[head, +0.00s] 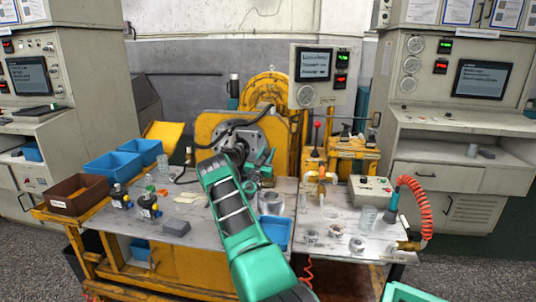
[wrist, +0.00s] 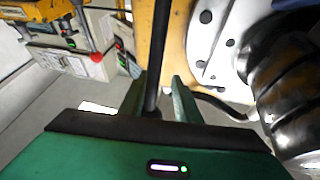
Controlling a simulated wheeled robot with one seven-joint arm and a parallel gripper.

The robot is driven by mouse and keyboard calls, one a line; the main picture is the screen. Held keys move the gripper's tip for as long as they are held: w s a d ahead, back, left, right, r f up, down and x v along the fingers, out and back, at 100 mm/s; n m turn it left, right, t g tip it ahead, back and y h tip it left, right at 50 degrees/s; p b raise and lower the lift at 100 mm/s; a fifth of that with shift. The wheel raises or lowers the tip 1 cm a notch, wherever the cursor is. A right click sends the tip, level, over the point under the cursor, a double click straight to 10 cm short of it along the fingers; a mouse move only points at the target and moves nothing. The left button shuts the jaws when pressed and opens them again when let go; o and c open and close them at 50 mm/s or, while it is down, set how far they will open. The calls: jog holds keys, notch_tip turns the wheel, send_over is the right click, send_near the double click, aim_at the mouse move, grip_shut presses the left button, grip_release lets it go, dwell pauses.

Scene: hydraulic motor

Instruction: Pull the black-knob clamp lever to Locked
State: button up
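A dark, straight rod, which looks like the clamp lever (wrist: 158,45), runs down through the middle of the wrist view. Its knob does not show there. My gripper (wrist: 160,88) has one finger on each side of the rod. The left finger is close against it, and a gap shows between the rod and the right finger, so the fingers are not closed on it. In the head view my gripper (head: 265,160) is at the front of the yellow motor stand (head: 280,125), partly behind my arm. I cannot make out the lever or its Locked mark there.
The motor's grey flange (wrist: 215,40) and a ribbed shiny metal part (wrist: 290,95) are close on the right in the wrist view. Blue bins (head: 108,167), a brown bin (head: 75,195) and a grey control box (head: 370,190) stand on the bench. A red-knob lever (head: 317,132) stands behind.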

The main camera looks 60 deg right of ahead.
jog(key=shift+s+d+r, duration=0.1)
jog(key=shift+s+r, duration=0.05)
jog(key=shift+r, duration=0.5)
jog(key=shift+f, duration=0.1)
jog(key=shift+r, duration=0.4)
jog(key=w+a+r, duration=0.3)
jog(key=a+r, duration=0.6)
jog(key=a, duration=0.2)
jog(key=shift+r, duration=0.4)
jog(key=shift+a, duration=0.1)
